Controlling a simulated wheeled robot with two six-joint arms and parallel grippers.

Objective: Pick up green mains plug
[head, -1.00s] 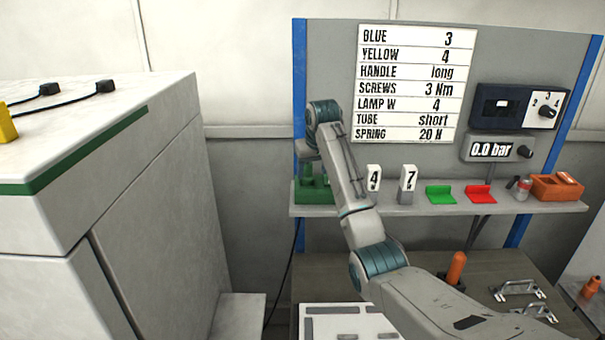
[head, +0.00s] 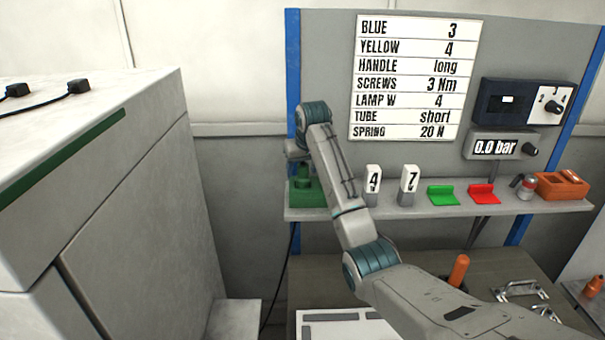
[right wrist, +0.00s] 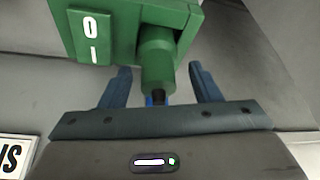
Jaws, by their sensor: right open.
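The green mains plug (right wrist: 157,62) is a round green body with a dark cable end. In the right wrist view it sits in a green socket box (right wrist: 125,15) with a white 0/I marking. My right gripper (right wrist: 160,76) is open, with one blue finger on each side of the plug's lower part and gaps on both sides. In the head view the green box (head: 308,198) stands at the left end of the shelf, and my right arm partly covers it. The right gripper (head: 297,152) shows there only in part. My left gripper is not in view.
The grey shelf (head: 460,210) also carries white blocks marked 4 (head: 373,182) and 7 (head: 408,182), green and red holders and an orange box (head: 562,184). A white cabinet (head: 150,180) with black plugs (head: 78,86) on top stands at left. A sign hangs behind.

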